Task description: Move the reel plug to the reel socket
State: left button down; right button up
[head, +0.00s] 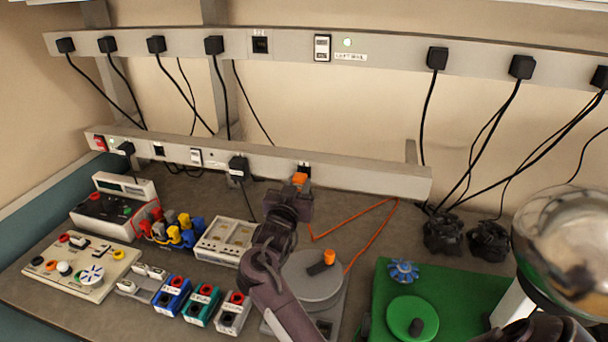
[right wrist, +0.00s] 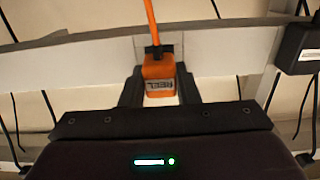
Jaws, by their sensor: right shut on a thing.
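The reel plug (head: 300,179) is a small orange block with an orange cord. My right gripper (head: 293,193) is shut on it at the front of the lower power rail. In the right wrist view the plug (right wrist: 159,84) sits between the two fingers (right wrist: 160,92), its REEL label upside down and its cord running up. A dark socket (head: 305,169) shows just behind the plug on the lower rail; I cannot tell whether the plug is in it. The grey cable reel (head: 313,287) with an orange knob stands below. My left gripper is not in view.
The upper rail (head: 390,54) holds several black plugs, a switch (head: 322,47) and an empty socket (head: 260,44). A black adapter (head: 238,168) sits on the lower rail to the left.

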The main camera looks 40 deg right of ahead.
jog(key=shift+p+v, duration=0.7)
jog(key=shift+v, duration=0.9)
